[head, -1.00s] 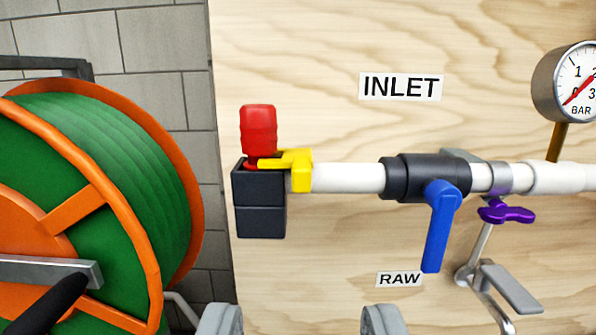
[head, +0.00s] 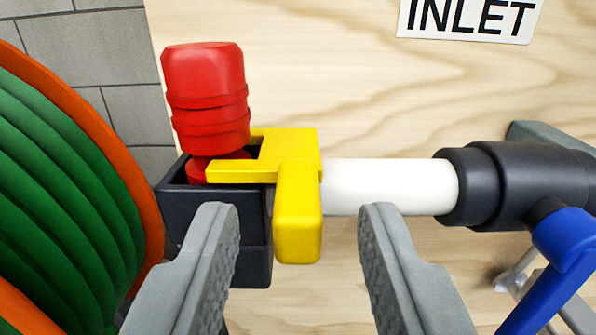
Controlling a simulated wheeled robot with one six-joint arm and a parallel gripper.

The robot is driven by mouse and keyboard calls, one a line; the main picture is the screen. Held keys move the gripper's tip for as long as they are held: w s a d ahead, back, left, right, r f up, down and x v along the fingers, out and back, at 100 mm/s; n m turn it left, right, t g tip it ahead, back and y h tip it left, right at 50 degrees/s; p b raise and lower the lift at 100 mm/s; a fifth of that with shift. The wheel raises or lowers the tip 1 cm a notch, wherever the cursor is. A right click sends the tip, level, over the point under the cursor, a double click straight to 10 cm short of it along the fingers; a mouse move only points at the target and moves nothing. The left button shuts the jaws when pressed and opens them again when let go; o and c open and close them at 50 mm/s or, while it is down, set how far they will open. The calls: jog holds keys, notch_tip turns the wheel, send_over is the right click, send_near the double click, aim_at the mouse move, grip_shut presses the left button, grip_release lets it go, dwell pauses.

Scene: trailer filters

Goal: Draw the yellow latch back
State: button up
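The yellow latch (head: 298,215) sits at the left end of the white pipe (head: 388,187). Its flat arm reaches left over the top of the black block (head: 258,262), against the base of the red plug (head: 208,98). Its thick tab hangs down toward me. My gripper (head: 298,222) is open, with one grey finger on each side of the tab. Gaps show between the tab and both fingers. The left finger covers part of the black block. I cannot tell how deep the fingertips are relative to the tab.
A green hose reel with an orange rim (head: 135,185) stands close at the left. A black valve body (head: 500,187) with a blue lever (head: 560,265) is on the pipe at the right. A wooden panel (head: 350,80) with an INLET label (head: 470,16) lies behind.

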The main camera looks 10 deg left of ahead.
jog(key=shift+w+a, duration=0.1)
jog(key=shift+w, duration=0.6)
grip_shut()
